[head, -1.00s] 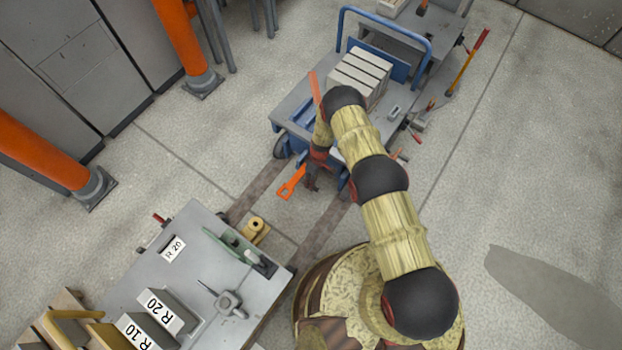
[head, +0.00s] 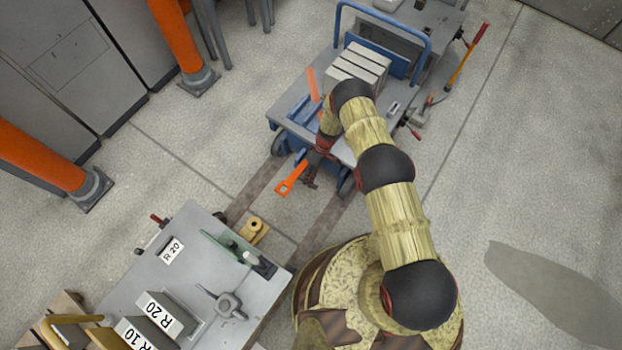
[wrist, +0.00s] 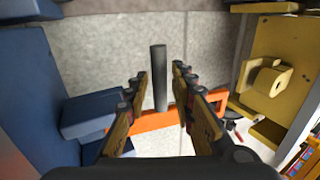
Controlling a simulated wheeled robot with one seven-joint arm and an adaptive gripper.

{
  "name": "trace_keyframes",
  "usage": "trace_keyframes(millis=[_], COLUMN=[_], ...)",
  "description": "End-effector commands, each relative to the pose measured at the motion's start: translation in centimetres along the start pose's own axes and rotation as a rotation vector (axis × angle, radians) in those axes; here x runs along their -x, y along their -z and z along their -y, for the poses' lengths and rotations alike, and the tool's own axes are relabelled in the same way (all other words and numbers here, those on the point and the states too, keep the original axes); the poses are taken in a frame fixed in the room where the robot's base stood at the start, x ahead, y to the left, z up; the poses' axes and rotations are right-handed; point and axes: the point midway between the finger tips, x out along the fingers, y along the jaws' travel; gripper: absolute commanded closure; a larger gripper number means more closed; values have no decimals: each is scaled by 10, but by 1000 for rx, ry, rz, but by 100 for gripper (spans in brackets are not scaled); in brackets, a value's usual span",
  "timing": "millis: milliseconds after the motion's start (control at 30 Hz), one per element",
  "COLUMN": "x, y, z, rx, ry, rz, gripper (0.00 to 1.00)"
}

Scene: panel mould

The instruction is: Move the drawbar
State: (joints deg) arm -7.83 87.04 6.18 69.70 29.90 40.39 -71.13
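The orange drawbar (head: 291,178) has an eye at its free end and sticks out from the near end of the blue-and-grey cart (head: 290,108). My gripper (head: 310,182) is low beside the drawbar in the head view. In the wrist view my gripper (wrist: 161,90) has its two fingers spread apart. A dark grey upright pin (wrist: 160,75) shows between them. The orange drawbar (wrist: 155,123) crosses behind and below the fingers there, partly hidden by them. I cannot tell whether a finger touches it.
A grey table cart (head: 215,250) with R 10 and R 20 blocks stands at lower left; its yellow coupling block (head: 255,230) faces the drawbar. Dark floor strips (head: 250,192) run between the carts. Orange columns (head: 180,40) stand at left. Floor is clear at right.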

Motion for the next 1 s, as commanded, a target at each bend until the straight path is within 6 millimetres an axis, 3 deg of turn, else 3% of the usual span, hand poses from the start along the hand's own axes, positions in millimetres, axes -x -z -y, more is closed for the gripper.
trace_keyframes(millis=[133,533,1000], x=[-1,7,94], y=[0,0,0], z=[0,0,-1], rx=[0,-1,-1], ry=[0,-1,-2], rz=[1,0,-2], gripper=[66,66,66])
